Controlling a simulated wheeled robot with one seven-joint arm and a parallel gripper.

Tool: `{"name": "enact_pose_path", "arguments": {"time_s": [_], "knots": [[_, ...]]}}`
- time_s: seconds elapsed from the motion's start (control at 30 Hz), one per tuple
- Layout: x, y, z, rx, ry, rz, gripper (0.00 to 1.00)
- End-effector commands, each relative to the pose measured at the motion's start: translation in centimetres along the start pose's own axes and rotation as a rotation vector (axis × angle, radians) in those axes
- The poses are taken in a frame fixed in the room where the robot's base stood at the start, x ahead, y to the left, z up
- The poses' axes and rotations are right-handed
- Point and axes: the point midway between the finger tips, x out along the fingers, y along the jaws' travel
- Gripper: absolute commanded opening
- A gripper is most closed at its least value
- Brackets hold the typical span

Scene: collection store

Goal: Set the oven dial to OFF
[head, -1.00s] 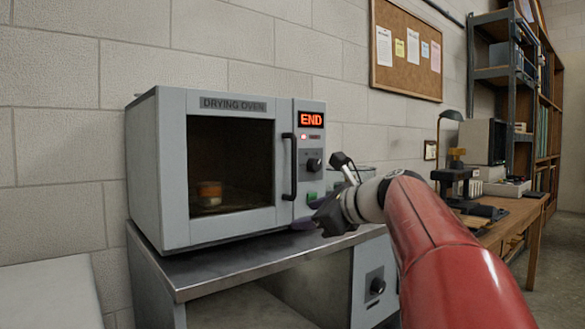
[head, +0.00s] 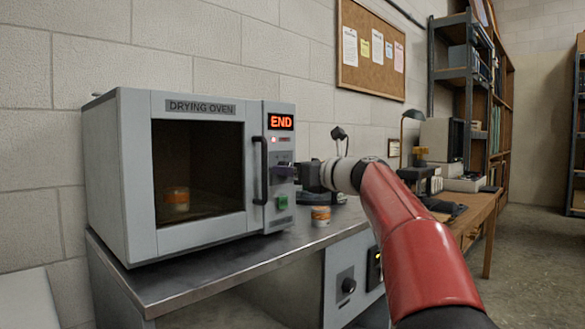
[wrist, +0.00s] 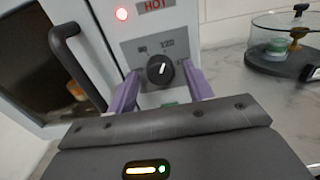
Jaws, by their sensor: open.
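I cannot tell for certain which setting the mark points to. My gripper (head: 284,171) is at the control panel in the head view and mostly covers the dial there. In the wrist view, my gripper's (wrist: 157,86) purple fingers are open, one on each side of the dial. Contact with the dial is not clear.
A lit red lamp (wrist: 122,14) sits beside the word HOT. A black door handle (head: 261,170) is left of the panel, and a green button (head: 282,202) below the dial.

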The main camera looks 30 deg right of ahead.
Motion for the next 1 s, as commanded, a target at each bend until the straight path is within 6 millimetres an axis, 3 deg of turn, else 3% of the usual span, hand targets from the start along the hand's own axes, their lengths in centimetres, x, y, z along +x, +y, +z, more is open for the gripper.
{"name": "enact_pose_path", "arguments": {"time_s": [0.27, 0.6, 1.0], "knots": [[0.15, -0.03, -0.05, -0.001, 0.001, -0.001, 0.50], [0.13, -0.03, -0.05, -0.001, 0.001, -0.001, 0.07], [0.13, -0.06, -0.13, -0.091, 0.001, -0.002, 0.07]]}}
